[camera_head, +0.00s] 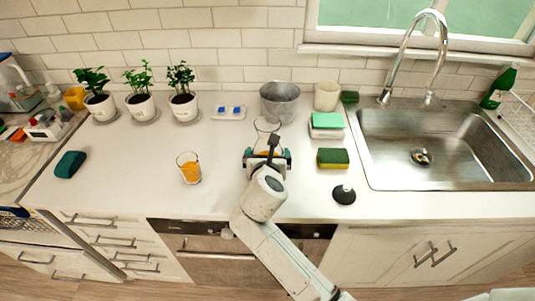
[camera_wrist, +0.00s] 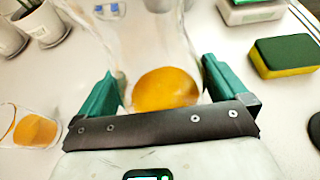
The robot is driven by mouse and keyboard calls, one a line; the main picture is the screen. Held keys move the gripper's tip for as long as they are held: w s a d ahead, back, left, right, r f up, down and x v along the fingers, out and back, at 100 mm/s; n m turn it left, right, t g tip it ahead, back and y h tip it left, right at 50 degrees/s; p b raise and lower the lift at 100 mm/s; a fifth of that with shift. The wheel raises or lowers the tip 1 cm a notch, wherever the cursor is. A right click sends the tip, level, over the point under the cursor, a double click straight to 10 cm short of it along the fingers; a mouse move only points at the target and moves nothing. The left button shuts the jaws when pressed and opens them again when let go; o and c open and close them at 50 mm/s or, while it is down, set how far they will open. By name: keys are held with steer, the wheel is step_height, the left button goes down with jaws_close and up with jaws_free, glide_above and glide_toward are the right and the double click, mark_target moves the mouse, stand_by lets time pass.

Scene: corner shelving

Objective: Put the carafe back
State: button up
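A clear glass carafe (camera_head: 266,126) with orange liquid stands upright near the middle of the counter, partly hidden behind my gripper (camera_head: 267,158). In the wrist view, the carafe (camera_wrist: 150,45) lies between the green fingers of my gripper (camera_wrist: 160,75), with the orange liquid (camera_wrist: 166,89) low between them. The fingers are spread wide, one on each side of the glass. I cannot tell whether they press on it. A second glass with orange liquid (camera_head: 190,169) stands apart to the left, and it also shows in the wrist view (camera_wrist: 30,127).
A metal pot (camera_head: 280,101) and a cream cup (camera_head: 327,96) stand behind. A green-yellow sponge (camera_head: 333,158), stacked pads (camera_head: 326,125) and a dark round object (camera_head: 344,194) are to the right, before the sink (camera_head: 440,150). Potted plants (camera_head: 141,106) line the back left. The left-front counter is mostly clear.

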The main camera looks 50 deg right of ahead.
steer(key=shift+r, duration=0.2)
steer(key=v, duration=1.2)
steer(key=shift+f, duration=0.15)
steer(key=s+f+m+y, duration=0.1)
steer(key=f+m, duration=0.1)
steer(key=m, duration=0.2)
steer(key=s+f+m+g+y, duration=0.1)
steer(key=f+m+y, duration=0.1)
steer(key=m, duration=0.2)
steer(key=s+a+f+m+y, duration=0.1)
steer(key=s+f+m, duration=0.1)
steer(key=m, duration=0.1)
steer(key=shift+f+m+g+y, duration=0.3)
steer(key=shift+f+m, duration=0.1)
steer(key=s+a+f+m+g+y, duration=0.1)
steer(key=s+a+f+m+y, duration=0.45)
steer(key=m, duration=0.85)
steer(key=s+f+g, duration=0.4)
steer(key=s+f, duration=0.1)
steer(key=s, duration=0.3)
steer(key=shift+s+b, duration=0.4)
